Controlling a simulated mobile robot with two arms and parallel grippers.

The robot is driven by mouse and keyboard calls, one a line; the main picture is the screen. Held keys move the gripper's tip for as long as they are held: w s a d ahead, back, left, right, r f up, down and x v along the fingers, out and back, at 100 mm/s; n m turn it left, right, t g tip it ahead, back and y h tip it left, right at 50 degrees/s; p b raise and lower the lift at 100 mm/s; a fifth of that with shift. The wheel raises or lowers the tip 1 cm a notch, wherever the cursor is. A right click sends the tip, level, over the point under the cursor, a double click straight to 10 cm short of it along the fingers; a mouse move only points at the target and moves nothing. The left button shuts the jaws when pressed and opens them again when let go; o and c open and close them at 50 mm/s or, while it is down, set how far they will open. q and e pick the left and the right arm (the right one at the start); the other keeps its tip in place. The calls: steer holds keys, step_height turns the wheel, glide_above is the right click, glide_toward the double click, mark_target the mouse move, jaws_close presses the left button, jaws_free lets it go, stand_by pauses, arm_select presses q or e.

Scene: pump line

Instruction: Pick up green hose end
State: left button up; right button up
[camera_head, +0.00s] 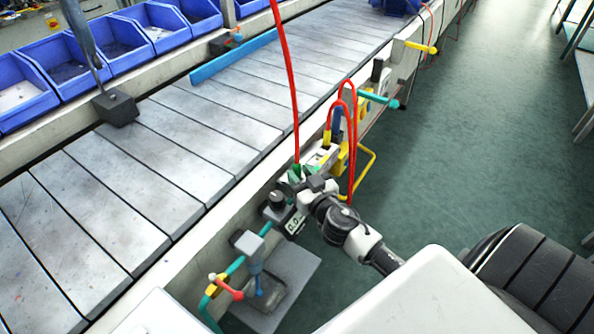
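The green hose end (295,172) sits at the lower end of a red hose (286,80) that rises out of the top of the view. It is at the side of the conveyor, close to a panel. My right gripper (303,179) is right at the green hose end, with its arm coming in from the lower right. The fingertips are small and partly covered, so I cannot tell whether they are closed on it. My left gripper is not in view.
A yellow hose end (326,138) with a looped red hose is just beyond. A gauge box (285,216), a valve with red and blue levers (232,290) and a teal pipe are nearer. The conveyor (130,190) runs along the left. The green floor (470,130) at right is clear.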

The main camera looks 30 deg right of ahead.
mark_target(299, 172)
steer(key=w, duration=0.4)
steer(key=shift+d+r, duration=0.1)
steer(key=shift+d, duration=0.1)
jaws_close()
